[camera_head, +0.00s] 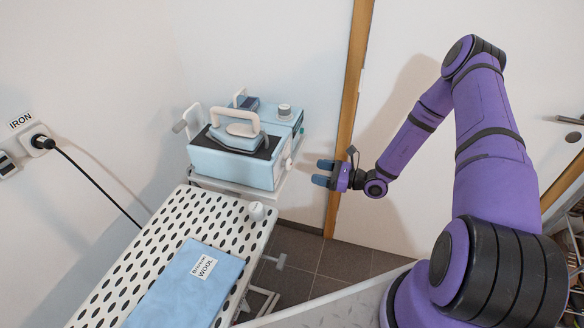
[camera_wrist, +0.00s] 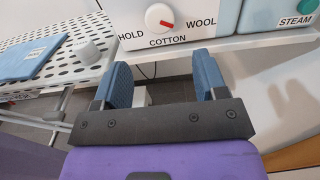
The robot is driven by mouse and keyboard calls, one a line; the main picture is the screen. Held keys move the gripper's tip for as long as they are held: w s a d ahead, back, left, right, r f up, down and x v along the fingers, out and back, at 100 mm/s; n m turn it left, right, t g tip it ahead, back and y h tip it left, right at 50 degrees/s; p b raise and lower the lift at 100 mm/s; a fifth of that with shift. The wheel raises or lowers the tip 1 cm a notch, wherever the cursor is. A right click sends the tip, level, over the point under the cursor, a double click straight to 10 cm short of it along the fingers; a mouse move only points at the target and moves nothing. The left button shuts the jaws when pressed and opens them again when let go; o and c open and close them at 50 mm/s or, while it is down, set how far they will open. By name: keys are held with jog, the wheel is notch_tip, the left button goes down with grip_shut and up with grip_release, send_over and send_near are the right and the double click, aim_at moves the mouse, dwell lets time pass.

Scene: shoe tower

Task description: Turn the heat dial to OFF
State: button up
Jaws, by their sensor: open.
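The heat dial (camera_wrist: 159,17) is a round white knob with a red mark, on the pale face of the ironing station (camera_head: 232,167). HOLD, COTTON and WOOL are printed around it; its top is cut off and no OFF label shows. The red mark sits at its lower right, between COTTON and WOOL. In the head view a small white knob (camera_head: 289,163) on the station's right side looks like this dial. My gripper (camera_head: 322,172) is open and empty, right of the station. In the wrist view its blue fingers (camera_wrist: 164,80) are below the dial, apart from it.
A green STEAM button (camera_wrist: 307,6) is right of the dial. The perforated board (camera_head: 150,250) holds a blue cloth (camera_head: 185,295) labelled WOOL and a white knob (camera_head: 256,211). A door stands behind my arm.

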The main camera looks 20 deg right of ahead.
aim_at(290, 165)
jog(key=x, duration=1)
jog(key=shift+w+a, duration=0.1)
jog(key=shift+a, duration=0.05)
jog(key=c, duration=0.8)
jog(key=shift+c, duration=0.3)
